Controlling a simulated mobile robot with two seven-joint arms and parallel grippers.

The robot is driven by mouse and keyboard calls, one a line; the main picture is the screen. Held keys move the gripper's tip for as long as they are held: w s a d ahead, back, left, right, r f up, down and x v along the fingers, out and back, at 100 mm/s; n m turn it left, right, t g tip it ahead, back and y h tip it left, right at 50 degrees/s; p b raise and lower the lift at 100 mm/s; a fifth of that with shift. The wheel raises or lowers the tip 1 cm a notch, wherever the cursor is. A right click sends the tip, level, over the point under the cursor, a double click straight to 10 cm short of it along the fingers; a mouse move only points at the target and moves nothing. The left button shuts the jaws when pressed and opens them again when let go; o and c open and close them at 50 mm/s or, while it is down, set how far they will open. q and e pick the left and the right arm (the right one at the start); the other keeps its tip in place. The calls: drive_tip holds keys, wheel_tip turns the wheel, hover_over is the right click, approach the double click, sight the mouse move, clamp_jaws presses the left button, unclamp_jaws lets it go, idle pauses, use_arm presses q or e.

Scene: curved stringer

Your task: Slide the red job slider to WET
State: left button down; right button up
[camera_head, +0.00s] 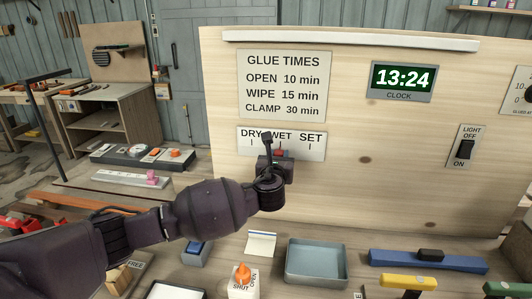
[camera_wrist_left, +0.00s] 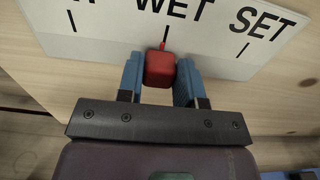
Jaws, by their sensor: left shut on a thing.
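The red job slider (camera_wrist_left: 160,70) sits at the lower edge of the white DRY/WET/SET scale (camera_wrist_left: 110,28) in the left wrist view. Its small red pointer lines up with the tick under WET. My left gripper (camera_wrist_left: 159,82) is shut on the slider, with one blue finger pad on each side. In the head view the scale (camera_head: 309,147) is on the upright wooden panel, and my left gripper (camera_head: 279,160) is in front of it and hides most of the slider. My right gripper does not show.
The panel (camera_head: 350,180) also carries a GLUE TIMES sign (camera_head: 285,85), a clock (camera_head: 402,79) and a light switch (camera_head: 465,149). On the bench below are a grey-blue tray (camera_head: 318,279), an orange knob (camera_head: 242,272) and a long blue bar (camera_head: 385,259).

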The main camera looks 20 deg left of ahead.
use_arm(q)
drive_tip(key=shift+r, duration=0.1)
drive_tip(key=c, duration=1.2)
unclamp_jaws()
drive_tip(key=o, duration=0.4)
drive_tip(key=shift+o, duration=0.2)
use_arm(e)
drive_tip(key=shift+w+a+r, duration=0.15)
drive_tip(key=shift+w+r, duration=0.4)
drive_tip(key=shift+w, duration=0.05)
use_arm(q)
drive_tip(key=shift+s+d, duration=0.1)
drive_tip(key=v, duration=1)
drive_tip(key=shift+s, duration=0.25)
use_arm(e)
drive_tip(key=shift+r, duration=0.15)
